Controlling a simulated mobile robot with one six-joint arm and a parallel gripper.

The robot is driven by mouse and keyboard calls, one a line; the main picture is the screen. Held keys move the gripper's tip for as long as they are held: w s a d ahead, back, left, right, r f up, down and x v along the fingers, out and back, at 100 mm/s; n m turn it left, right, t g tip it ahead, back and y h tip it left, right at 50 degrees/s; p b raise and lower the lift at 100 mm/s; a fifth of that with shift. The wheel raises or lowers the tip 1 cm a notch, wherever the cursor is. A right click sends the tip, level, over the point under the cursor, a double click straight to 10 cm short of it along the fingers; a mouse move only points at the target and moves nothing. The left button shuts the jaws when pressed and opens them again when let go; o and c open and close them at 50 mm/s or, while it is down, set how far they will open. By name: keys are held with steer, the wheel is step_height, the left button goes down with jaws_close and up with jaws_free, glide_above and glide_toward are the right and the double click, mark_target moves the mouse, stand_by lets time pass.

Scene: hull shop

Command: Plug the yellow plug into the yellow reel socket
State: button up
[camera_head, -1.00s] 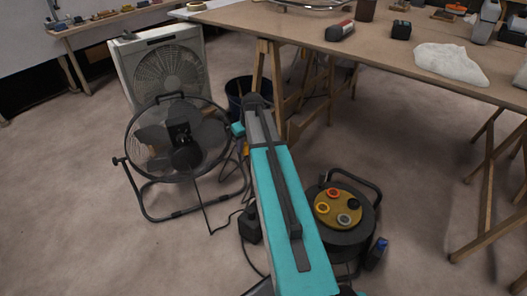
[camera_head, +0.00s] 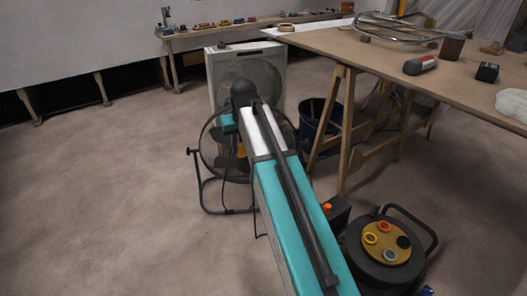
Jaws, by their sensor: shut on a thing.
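The cable reel (camera_head: 417,263) stands on the floor at the lower right, with a tan disc on top that carries several coloured sockets. The yellow reel socket (camera_head: 370,238) is at the disc's left edge and looks empty. My gripper (camera_head: 238,156) is small and partly hidden beyond my arm, in front of the fans, well to the left of the reel. It is shut on a small yellow thing (camera_head: 241,150), which looks like the yellow plug. A dark cable hangs below it. The plug's prongs and its exact tilt cannot be made out.
A round floor fan (camera_head: 207,150) stands behind my gripper, with a white box fan (camera_head: 215,70) behind it. A dark bucket (camera_head: 318,118) and the trestle worktable (camera_head: 330,45) are to the right. A black box (camera_head: 338,210) sits beside the reel. The left floor is clear.

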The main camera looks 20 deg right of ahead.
steer(key=shift+s+a+r, duration=0.25)
steer(key=shift+a+r, duration=0.05)
steer(key=shift+a, duration=0.25)
steer(key=shift+s+a+r, duration=0.25)
steer(key=shift+a, duration=0.25)
steer(key=shift+d, duration=0.15)
